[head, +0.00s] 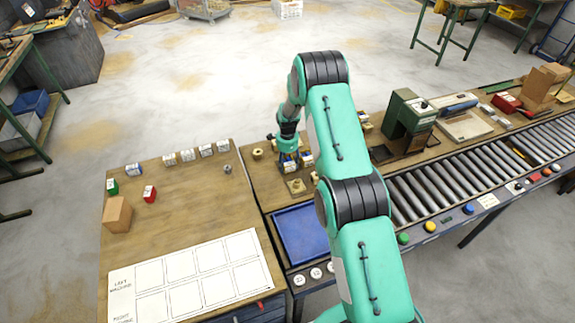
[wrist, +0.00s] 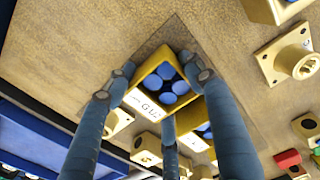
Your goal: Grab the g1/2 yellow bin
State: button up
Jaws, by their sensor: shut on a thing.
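A yellow bin (wrist: 157,82) with a white label reading G1/2 shows in the wrist view, holding several round blue pieces. My gripper (wrist: 160,74) is shut on it, with fingers on its left and right sides and another finger below. In the head view my gripper (head: 287,145) points down at the bench, with the bin (head: 289,166) under it, partly hidden by my fingers. I cannot tell whether the bin touches the bench.
Another yellow bin with blue pieces (wrist: 205,131) is close beside it. A brass fitting on a square plate (wrist: 295,58) lies to the right. In the head view, a blue tray (head: 300,232) is in front, a green machine (head: 408,115) is right, and small boxes (head: 188,155) stand left.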

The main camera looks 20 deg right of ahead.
notch_tip(320, 180, up, 10)
dwell(0.7)
